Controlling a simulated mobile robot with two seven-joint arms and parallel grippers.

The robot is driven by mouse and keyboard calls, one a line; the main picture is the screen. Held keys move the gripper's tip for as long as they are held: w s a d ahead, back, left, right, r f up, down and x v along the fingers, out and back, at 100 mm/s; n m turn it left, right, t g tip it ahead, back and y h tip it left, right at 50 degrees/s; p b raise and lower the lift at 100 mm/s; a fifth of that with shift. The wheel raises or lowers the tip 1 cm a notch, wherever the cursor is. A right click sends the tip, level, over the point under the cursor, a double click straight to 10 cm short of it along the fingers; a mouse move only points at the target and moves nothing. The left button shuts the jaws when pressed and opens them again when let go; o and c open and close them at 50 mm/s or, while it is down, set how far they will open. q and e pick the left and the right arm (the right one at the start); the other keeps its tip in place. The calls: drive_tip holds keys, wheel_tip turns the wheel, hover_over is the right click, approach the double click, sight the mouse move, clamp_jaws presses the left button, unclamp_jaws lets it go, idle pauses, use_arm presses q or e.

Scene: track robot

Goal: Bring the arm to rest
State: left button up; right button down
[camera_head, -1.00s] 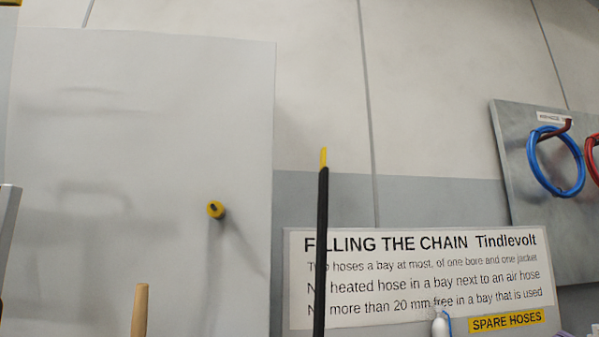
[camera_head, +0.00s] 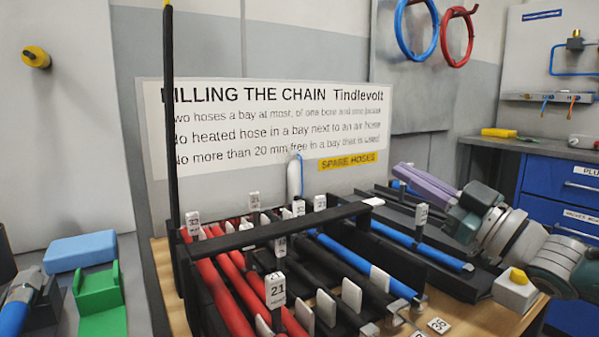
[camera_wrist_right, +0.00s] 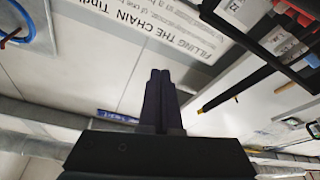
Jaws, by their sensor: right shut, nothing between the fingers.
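My right arm comes in from the right in the head view. My right gripper (camera_head: 400,170) has pale purple fingers, shut with nothing between them. It is above the right rear part of the chain tray, apart from the sign. In the right wrist view the same fingers (camera_wrist_right: 160,75) lie together, dark, with the sign and wall beyond them. My left gripper does not show.
A black-framed chain tray (camera_head: 270,232) holds red, black and blue hoses with numbered tags. A tall black post (camera_head: 168,130) rises at its left. A sign (camera_head: 270,125) stands behind. A green block (camera_head: 100,300) and a blue block (camera_head: 80,250) lie left. Blue drawers (camera_head: 565,185) stand right.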

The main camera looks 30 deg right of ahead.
drive_tip(key=a+v, duration=0.1)
drive_tip(key=v, duration=0.4)
drive_tip(key=s+a+m+g+h+p, duration=0.35)
drive_tip(key=a+g+p, duration=0.45)
drive_tip(key=a+p, duration=0.4)
drive_tip(key=s+a+r+g+p, duration=0.5)
drive_tip(key=s+p, duration=0.1)
drive_tip(key=s, duration=0.3)
drive_tip(key=s+a+r+g+p, duration=0.4)
drive_tip(key=s+a+g+p, duration=0.15)
drive_tip(key=s, duration=0.35)
wheel_tip(320, 180, up, 37)
drive_tip(key=d+p, duration=0.1)
drive_tip(key=p, duration=3.6)
drive_tip(key=shift+w+f+m+t, duration=0.15)
drive_tip(key=shift+w+m+t, duration=0.15)
drive_tip(key=shift+m+t, duration=0.05)
